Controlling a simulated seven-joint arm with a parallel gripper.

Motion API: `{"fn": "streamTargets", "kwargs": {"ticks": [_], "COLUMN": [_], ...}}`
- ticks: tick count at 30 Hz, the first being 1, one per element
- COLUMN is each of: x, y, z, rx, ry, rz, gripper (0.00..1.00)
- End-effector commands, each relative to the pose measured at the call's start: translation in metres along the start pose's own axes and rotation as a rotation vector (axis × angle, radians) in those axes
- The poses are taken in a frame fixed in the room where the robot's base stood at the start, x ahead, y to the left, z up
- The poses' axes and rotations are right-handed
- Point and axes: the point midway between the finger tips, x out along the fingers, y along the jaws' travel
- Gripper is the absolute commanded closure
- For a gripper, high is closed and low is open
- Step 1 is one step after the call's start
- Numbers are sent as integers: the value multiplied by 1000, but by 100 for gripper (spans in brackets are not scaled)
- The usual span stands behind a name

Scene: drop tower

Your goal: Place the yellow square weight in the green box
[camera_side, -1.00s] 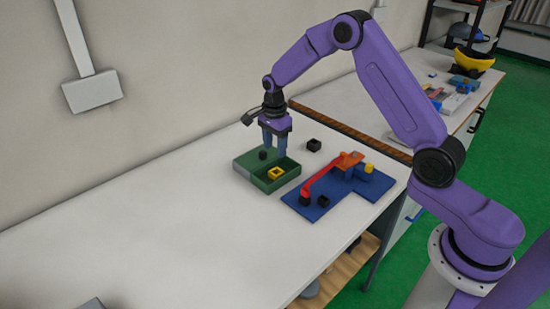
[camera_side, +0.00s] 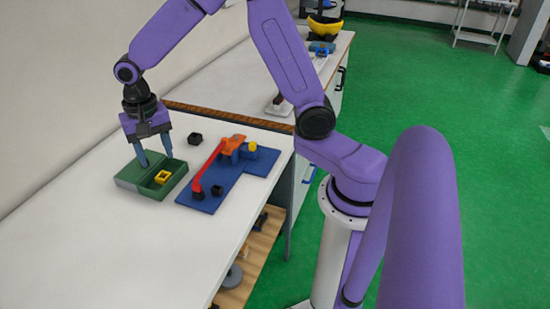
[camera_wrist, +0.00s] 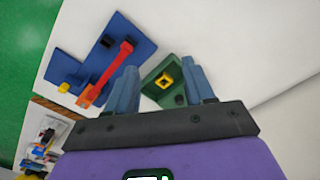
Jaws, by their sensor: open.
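The yellow square weight (camera_side: 163,177), a small block with a square hole, lies inside the green box (camera_side: 178,183). The wrist view also shows the weight (camera_wrist: 160,76) in the green box (camera_wrist: 150,78), between my fingers. My gripper (camera_side: 156,161) is open and points down over the box. In the wrist view my gripper (camera_wrist: 160,67) has its two blue-grey fingers wide apart with nothing held between them. A small dark block (camera_wrist: 180,99) shows at the green box near the right finger; in the side view I cannot make it out.
A blue base (camera_side: 225,187) with a red arm (camera_side: 205,170), an orange top (camera_side: 233,143) and a yellow cylinder (camera_side: 252,146) stands right of the box. A black square piece (camera_side: 195,139) lies behind. The white table (camera_side: 100,240) is clear in front.

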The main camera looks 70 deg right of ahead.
Motion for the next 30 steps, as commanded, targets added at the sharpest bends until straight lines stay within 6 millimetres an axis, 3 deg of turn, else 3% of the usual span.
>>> {"fn": "streamTargets", "kwargs": {"ticks": [3,9,18,24,30], "x": [-15,-32,-43,-42,-40], "y": [15,53,131,174,190], "z": [42,104,178,204,212], "rx": [-250,-671,-1299,-1606,-1720], "ry": [1,1,5,7,6], "rz": [-7,-15,-30,-37,-38], "gripper": [47,47,47,47,47]}}
